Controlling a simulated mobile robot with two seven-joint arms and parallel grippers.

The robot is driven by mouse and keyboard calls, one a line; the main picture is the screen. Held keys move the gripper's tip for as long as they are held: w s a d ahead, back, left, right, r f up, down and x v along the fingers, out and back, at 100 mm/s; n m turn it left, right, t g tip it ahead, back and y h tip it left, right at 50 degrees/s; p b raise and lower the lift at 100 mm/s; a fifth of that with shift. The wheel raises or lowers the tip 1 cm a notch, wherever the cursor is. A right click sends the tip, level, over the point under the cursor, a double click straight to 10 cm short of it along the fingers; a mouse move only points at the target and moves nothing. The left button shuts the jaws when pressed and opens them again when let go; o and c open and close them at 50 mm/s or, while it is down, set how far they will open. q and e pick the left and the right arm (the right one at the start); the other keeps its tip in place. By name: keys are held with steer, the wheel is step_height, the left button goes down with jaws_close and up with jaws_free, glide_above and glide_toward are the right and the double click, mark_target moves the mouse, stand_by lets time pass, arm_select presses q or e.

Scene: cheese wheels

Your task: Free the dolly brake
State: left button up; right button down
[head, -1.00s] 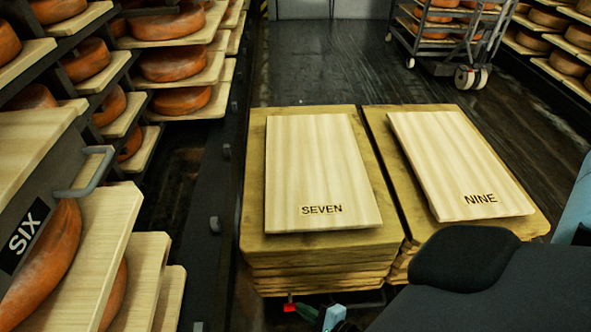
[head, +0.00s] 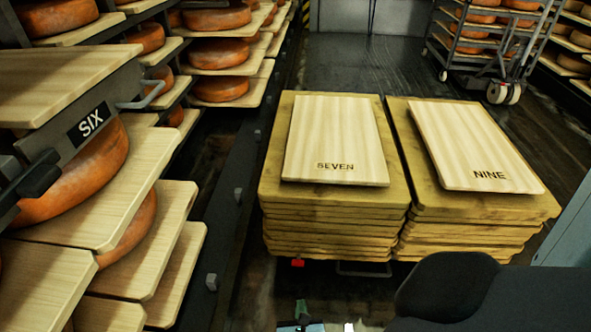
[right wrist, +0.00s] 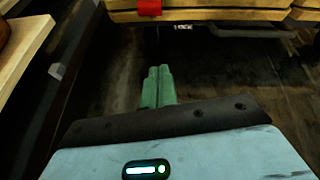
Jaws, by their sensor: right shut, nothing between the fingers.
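The dolly brake shows as a small red pedal (head: 297,263) under the front edge of the left board stack, the one with the board marked SEVEN (head: 336,140). In the right wrist view the red pedal (right wrist: 149,7) is at the top edge, partly cut off. My right gripper (head: 302,312) is at the bottom of the head view, low over the floor and apart from the pedal. In the right wrist view its green fingers (right wrist: 157,75) are together and empty, pointing toward the stack. I cannot tell whether the pedal is up or down. My left gripper is not in view.
A second stack with a board marked NINE (head: 475,145) stands close on the right. A rack of cheese wheels with a SIX label (head: 91,122) is on the left. A metal bar (right wrist: 235,32) lies low right of the pedal. Dark floor is clear before the stacks.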

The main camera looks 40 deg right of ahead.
mark_target(299, 258)
steer(key=w+d+f+b, duration=0.1)
steer(key=w+d+b, duration=0.2)
steer(key=w+d, duration=0.5)
steer(key=shift+w+f, duration=0.15)
steer(key=shift+w, duration=0.1)
stand_by(0.6)
